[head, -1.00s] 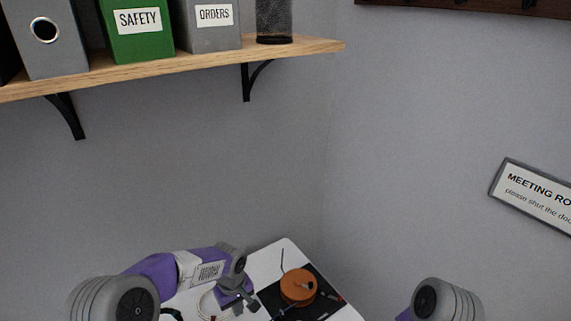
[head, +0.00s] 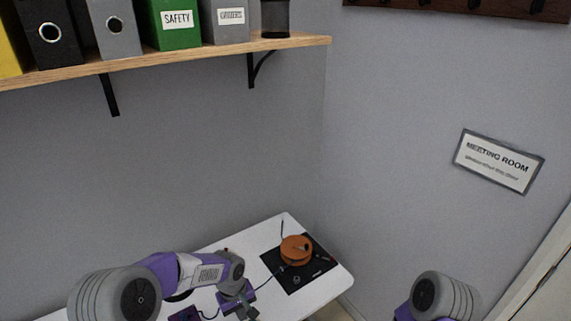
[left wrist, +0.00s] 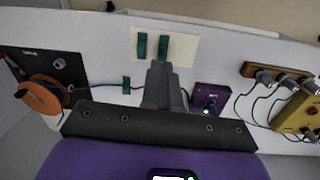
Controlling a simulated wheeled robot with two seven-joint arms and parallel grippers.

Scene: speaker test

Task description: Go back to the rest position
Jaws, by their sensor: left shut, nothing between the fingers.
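My left gripper (head: 241,309) is low in the head view, above the white table, left of the black mat (head: 315,274). In the left wrist view its grey fingers (left wrist: 160,75) are shut with nothing between them. Beyond the fingertips, a cream card (left wrist: 183,45) bears two upright teal pieces (left wrist: 163,47). Of my right arm, only a grey and purple part shows at the lower right of the head view; its gripper is out of the picture.
The white table (head: 285,224) carries an orange reel (head: 296,249) on the black mat. In the left wrist view, a purple box (left wrist: 211,98), a wooden strip (left wrist: 252,70) and a yellow box (left wrist: 298,112) stand right. A wall shelf (head: 190,57) holds binders. A sign (head: 498,161) hangs right.

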